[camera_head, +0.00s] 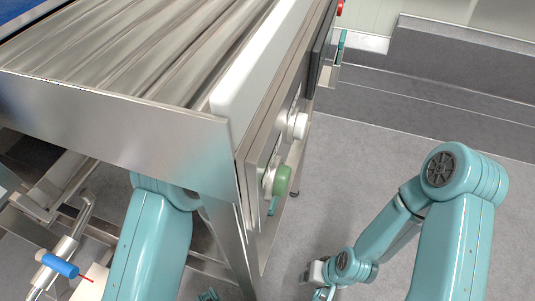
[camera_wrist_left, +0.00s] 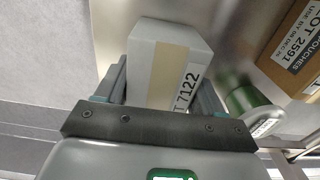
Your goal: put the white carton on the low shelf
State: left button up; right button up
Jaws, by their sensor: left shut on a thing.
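In the left wrist view my left gripper (camera_wrist_left: 163,80) is shut on the white carton (camera_wrist_left: 150,48), with a finger on each side. The carton has a tan strip and a label ending in 7122. Behind it is a bare metal surface (camera_wrist_left: 228,45), which may be the low shelf. I cannot tell whether the carton touches it. In the head view my left arm reaches down beside the conveyor and its gripper is hidden. My right gripper (camera_head: 320,285) is low at the bottom edge, partly cut off; its jaws are unclear.
A brown carton (camera_wrist_left: 292,55) and a green-and-white cylinder (camera_wrist_left: 252,108) are right of the white carton in the wrist view. Grey floor (camera_head: 360,170) is open to the right.

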pick_arm(q)
jog(key=shift+r, duration=0.2)
jog(key=shift+f, duration=0.15)
jog(key=o, duration=1.5)
notch_tip(320, 180, up, 12)
jog(key=p, duration=0.4)
jog(key=shift+p, duration=0.4)
